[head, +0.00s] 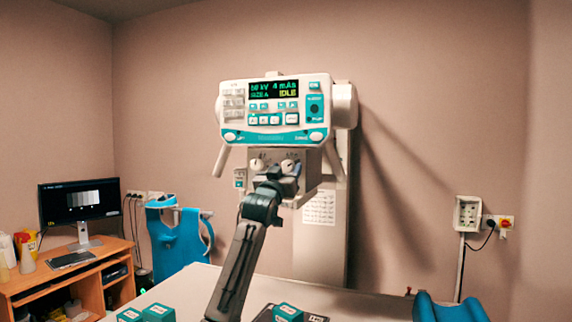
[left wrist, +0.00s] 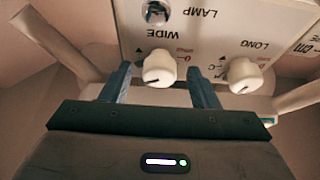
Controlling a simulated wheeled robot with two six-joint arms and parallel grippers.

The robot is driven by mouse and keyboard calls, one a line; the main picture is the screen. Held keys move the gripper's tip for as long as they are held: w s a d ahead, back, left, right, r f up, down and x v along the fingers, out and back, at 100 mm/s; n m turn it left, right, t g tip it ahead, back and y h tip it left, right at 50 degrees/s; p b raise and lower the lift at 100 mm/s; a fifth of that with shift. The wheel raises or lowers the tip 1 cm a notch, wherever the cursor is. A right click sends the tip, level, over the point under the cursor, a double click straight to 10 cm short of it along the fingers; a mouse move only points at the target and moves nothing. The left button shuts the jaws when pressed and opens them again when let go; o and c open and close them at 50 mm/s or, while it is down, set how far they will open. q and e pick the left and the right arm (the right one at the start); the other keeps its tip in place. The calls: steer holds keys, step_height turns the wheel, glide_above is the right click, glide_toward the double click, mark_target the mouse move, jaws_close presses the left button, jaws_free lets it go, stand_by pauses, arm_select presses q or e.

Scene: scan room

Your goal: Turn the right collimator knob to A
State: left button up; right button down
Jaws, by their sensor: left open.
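The collimator housing (head: 310,172) hangs below the console and has two white knobs on its front. The right knob (head: 288,164) shows just above my left gripper (head: 285,171). In the left wrist view the panel is upside down, and this knob (left wrist: 159,68), labelled WIDE, sits between the open fingers of my left gripper (left wrist: 160,84), with a gap on both sides. A dark pointer mark is on the knob's lower edge; the setting letter there is too small to tell. The left knob (head: 257,164), labelled LONG, also shows in the wrist view (left wrist: 244,75), outside the fingers.
The console (head: 274,112) reads IDLE above the housing. Slanted handles (head: 221,160) stick down on both sides. A chrome LAMP button (left wrist: 155,13) is near the WIDE knob. Below is a table (head: 350,300) with teal blocks (head: 158,313) and a blue cradle (head: 450,309).

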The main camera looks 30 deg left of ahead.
steer(key=shift+w+d+r, duration=0.1)
steer(key=shift+w+r, duration=0.05)
steer(key=shift+w, duration=0.05)
steer(key=shift+d, duration=0.1)
